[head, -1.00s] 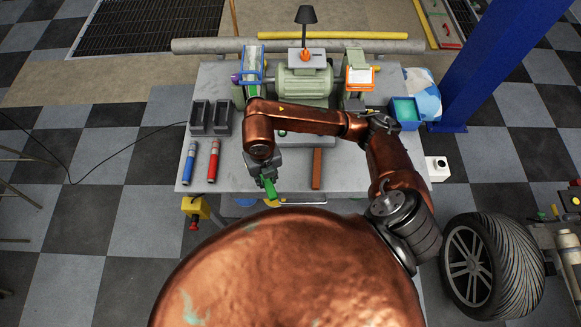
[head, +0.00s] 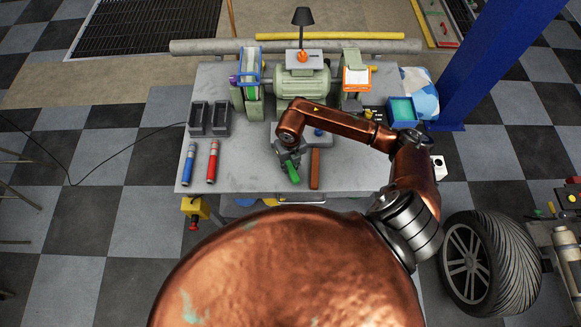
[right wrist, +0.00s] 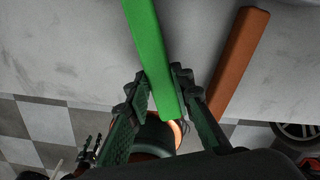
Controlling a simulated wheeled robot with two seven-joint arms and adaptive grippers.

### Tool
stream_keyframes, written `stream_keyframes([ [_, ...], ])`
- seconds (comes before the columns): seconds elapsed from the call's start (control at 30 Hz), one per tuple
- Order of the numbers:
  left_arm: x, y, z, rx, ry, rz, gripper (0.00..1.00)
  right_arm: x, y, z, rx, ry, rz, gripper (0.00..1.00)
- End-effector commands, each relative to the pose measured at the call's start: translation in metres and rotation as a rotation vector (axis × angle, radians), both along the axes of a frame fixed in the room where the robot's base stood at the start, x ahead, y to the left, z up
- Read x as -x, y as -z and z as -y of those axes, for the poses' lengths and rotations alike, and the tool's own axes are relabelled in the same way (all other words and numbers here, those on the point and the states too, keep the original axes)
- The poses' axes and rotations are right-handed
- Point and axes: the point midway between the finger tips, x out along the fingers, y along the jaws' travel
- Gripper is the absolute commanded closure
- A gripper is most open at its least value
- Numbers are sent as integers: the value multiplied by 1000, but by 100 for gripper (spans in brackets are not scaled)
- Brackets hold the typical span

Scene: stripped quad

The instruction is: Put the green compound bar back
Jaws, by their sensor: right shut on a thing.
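The green compound bar (head: 292,173) is held in my right gripper (head: 288,161) over the front middle of the bench. In the right wrist view the bar (right wrist: 154,55) runs up from between the two fingers of the gripper (right wrist: 162,84), which are shut on it. The bar lies just left of a brown bar (head: 315,168), which also shows in the right wrist view (right wrist: 240,58). Two dark open trays, a left one (head: 198,118) and a right one (head: 222,119), stand at the bench's left and look empty. My left gripper cannot be made out.
A blue tube (head: 188,163) and a red tube (head: 212,161) lie at the front left of the grey bench (head: 250,178). A green bench grinder (head: 301,82) with a lamp stands at the back. A teal bin (head: 403,111) is at the back right.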

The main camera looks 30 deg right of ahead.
Motion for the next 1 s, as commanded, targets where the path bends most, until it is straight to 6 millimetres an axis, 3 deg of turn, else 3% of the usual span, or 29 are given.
stream_keyframes([
  [0.1,0,-3,0,0,0,0,60,0,14,-1,-2,1,-2,100],
  [0.47,0,0,0,0,0,0,60,0,20,-1,0,-1,0,100],
  [0.5,0,0,0,0,0,0,60,1,19,-1,0,0,-1,77],
  [0.73,0,-1,0,0,0,0,60,0,19,-1,0,0,-1,61],
  [1.0,0,-2,0,0,0,1,60,0,18,-1,0,0,-1,61],
])
